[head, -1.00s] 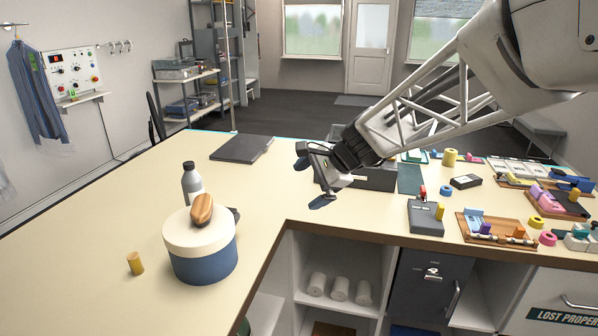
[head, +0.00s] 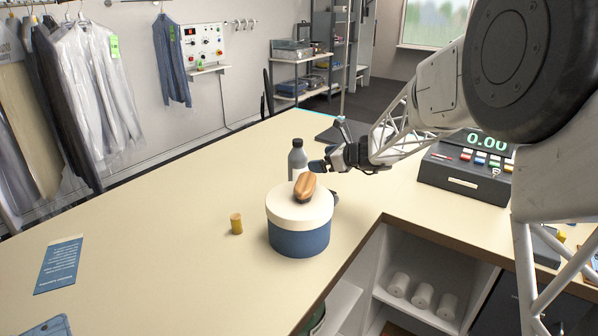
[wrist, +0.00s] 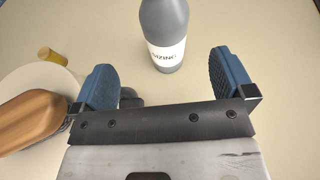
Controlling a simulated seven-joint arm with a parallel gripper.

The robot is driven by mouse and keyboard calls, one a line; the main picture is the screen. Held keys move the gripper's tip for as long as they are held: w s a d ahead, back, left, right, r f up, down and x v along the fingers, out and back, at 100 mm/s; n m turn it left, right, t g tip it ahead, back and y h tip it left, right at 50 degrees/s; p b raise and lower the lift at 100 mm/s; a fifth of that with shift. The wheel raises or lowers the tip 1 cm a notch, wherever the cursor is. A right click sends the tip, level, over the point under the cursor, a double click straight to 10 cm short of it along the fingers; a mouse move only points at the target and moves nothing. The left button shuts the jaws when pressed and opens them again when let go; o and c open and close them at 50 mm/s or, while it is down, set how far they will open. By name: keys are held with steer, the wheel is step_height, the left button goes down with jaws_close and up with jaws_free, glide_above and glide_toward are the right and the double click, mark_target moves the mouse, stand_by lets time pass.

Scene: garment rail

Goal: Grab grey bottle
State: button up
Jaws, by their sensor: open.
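The grey bottle (head: 297,157) stands upright on the counter, behind a round blue box with a cream lid. It has a dark cap and a white label. In the wrist view the bottle (wrist: 165,30) is ahead of my gripper, roughly between the lines of its two blue fingers, with its label facing me. My gripper (wrist: 165,78) is open and empty, its fingers apart and short of the bottle.
The round box (head: 299,238) has a wooden-backed brush (head: 305,187) on its lid, close to my gripper's left side. A small yellow cylinder (head: 236,224) stands left of it. A cash register (head: 466,170) stands at the right. The counter's left part (head: 150,220) is mostly clear.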

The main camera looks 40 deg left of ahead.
mark_target(306, 160)
steer(key=a, duration=0.1)
steer(key=a+f, duration=0.1)
steer(key=a+m, duration=0.1)
steer(key=shift+w+a+f, duration=0.1)
steer(key=shift+w+f, duration=0.15)
steer(key=shift+a, duration=0.15)
steer(key=shift+x, duration=1.15)
steer(key=shift+a, duration=0.1)
steer(key=shift+x, duration=2.45)
steer(key=shift+f, duration=0.15)
steer(key=shift+c, duration=0.3)
